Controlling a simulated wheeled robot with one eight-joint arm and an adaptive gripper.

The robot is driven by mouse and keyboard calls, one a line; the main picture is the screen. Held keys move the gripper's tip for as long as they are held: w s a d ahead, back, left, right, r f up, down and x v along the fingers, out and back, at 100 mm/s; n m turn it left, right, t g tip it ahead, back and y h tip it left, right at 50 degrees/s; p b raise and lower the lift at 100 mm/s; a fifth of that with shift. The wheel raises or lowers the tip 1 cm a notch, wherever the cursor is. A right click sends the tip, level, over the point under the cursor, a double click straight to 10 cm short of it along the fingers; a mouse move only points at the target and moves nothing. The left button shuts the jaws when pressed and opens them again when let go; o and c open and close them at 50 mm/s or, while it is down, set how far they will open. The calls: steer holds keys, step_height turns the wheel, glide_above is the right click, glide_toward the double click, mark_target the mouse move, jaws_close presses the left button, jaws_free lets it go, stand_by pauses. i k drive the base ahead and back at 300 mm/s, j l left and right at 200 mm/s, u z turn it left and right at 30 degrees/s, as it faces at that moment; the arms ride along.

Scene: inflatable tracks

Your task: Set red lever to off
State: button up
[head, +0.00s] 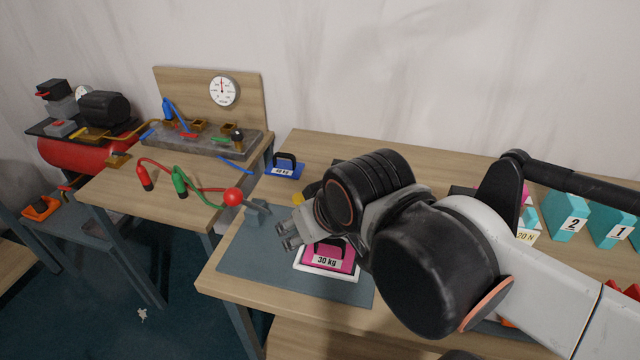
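A red ball knob (233,196), which looks like the end of the red lever, sits at the left edge of the right-hand table. A small grey block (257,211) beside it appears to be the lever's base. The lever seems to lean to the left, and no on or off marking is readable. My gripper (286,236) is just right of and slightly nearer than the grey block, apart from the red knob. Its grey fingers point left toward the lever. I cannot tell how far apart they are, and nothing is seen between them.
A blue weight (285,168) stands behind. Red and green hoses (180,183) lie on the left table. Teal numbered blocks (565,217) stand at the right, partly behind my arm.

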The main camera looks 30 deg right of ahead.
mark_target(233, 197)
steer(key=k+j+z, duration=0.15)
steer(key=k+j, duration=0.15)
steer(key=j, duration=0.15)
steer(key=k+j+z, duration=0.2)
steer(key=k+j, duration=0.15)
steer(key=j, duration=0.1)
